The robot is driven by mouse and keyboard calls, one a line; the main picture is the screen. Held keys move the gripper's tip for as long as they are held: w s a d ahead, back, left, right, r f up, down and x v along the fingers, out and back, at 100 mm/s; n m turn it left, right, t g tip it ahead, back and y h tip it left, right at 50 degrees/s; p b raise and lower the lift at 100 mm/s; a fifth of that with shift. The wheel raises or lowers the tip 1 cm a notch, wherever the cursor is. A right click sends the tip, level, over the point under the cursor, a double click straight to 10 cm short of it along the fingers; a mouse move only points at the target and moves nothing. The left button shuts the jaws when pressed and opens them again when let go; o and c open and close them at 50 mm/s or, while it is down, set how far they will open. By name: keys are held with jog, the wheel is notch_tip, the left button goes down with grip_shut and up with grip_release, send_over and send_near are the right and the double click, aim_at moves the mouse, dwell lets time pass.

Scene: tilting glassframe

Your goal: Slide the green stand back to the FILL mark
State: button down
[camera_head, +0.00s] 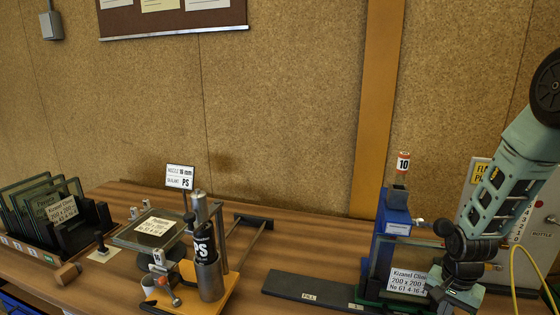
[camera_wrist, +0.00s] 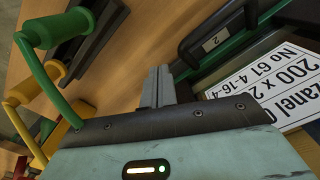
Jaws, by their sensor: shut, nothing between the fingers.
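The green stand (camera_head: 372,301) is at the right end of the dark rail, in front of the blue tower and partly hidden by my arm. It holds a glass frame with a white label (camera_head: 408,281). The FILL mark (camera_head: 308,297) is on the rail, left of the stand. In the wrist view, the label (camera_wrist: 275,85) and a dark frame piece with a "2" plate (camera_wrist: 213,43) are on the right. My gripper (camera_wrist: 158,85) is shut and empty beside this frame, apart from the label. I cannot tell whether it touches the stand. My fingertips are hidden in the head view.
A blue tower (camera_head: 388,235) with a "10" sign stands behind the stand. A yellow hose (camera_head: 517,262) hangs at the right. Green (camera_wrist: 50,28) and yellow (camera_wrist: 25,90) handles are left of my fingers. An orange-based fixture (camera_head: 222,289) stands left of the rail.

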jog(key=shift+f+b, duration=1.4)
jog(key=shift+f, duration=0.7)
